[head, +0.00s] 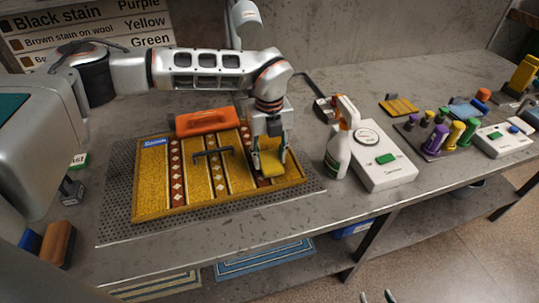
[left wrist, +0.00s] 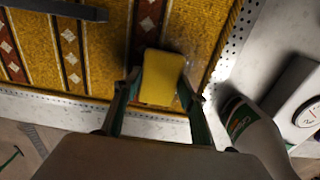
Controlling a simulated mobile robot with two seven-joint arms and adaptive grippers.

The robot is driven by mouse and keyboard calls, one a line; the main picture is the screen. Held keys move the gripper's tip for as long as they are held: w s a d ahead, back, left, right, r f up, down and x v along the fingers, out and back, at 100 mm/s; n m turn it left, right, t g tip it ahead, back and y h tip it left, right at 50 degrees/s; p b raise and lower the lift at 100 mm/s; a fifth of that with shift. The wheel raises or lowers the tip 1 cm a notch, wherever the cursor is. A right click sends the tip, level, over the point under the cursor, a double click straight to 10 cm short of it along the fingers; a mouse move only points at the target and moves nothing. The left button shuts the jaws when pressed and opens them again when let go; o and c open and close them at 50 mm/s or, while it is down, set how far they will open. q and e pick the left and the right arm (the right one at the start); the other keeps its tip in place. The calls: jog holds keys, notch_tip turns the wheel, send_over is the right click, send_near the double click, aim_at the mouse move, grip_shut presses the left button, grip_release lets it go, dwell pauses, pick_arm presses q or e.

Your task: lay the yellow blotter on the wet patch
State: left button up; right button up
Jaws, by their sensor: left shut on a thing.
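The yellow blotter (head: 270,164) is a small block between the fingers of my left gripper (head: 269,160), over the right part of the patterned rug (head: 158,180). In the left wrist view the blotter (left wrist: 161,78) sits between the two fingers, which are shut on it. I cannot tell whether it touches the rug. A faint greyish mark, perhaps the wet patch (left wrist: 187,46), shows on the rug beside the blotter's upper right; the rest may be hidden under the blotter. Two fingertips of my right gripper (head: 377,297) show apart at the bottom edge, with nothing between them.
The rug lies on a perforated grey mat (head: 117,195).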

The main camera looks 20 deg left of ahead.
aim_at(270, 160)
pick_arm(q)
jog(key=shift+f, duration=0.15)
jog(key=o, duration=1)
jog(key=shift+c, duration=0.2)
jog(key=shift+r, duration=0.25)
notch_tip(270, 160, up, 12)
jog(key=b, duration=0.1)
